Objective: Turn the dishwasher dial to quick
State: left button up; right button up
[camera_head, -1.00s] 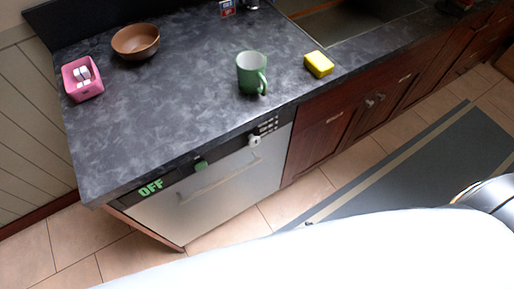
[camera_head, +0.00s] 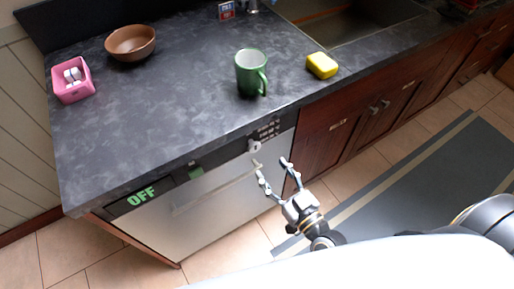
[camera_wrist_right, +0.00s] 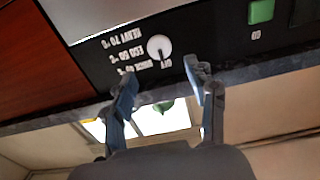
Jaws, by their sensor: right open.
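The dishwasher (camera_head: 215,215) stands under the counter, its front facing me. Its small white dial (camera_head: 255,146) sits at the right end of the black panel. In the right wrist view the round dial (camera_wrist_right: 159,47) shows upside down beside OFF, QUICK, ECO and HEAVY labels; I cannot tell exactly where its mark points. A display (camera_head: 141,196) reads OFF in green. My right gripper (camera_head: 271,163) is open and empty, just below and right of the dial, apart from it. Its two fingers also show in the wrist view (camera_wrist_right: 164,76). My left gripper is out of view.
A green button (camera_head: 196,173) is on the panel, and a door handle (camera_head: 215,190) lies below it. On the counter (camera_head: 170,105) stand a green mug (camera_head: 250,74), yellow sponge (camera_head: 322,66), brown bowl (camera_head: 131,44) and pink box (camera_head: 73,83). Wooden cabinets (camera_head: 335,130) adjoin on the right.

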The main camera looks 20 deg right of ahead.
aim_at(257, 148)
jog(key=x, duration=0.8)
jog(key=shift+w+a+p, duration=0.1)
jog(key=shift+w+p, duration=0.2)
jog(key=c, duration=1.1)
jog(key=m, duration=0.8)
jog(key=shift+m, duration=0.3)
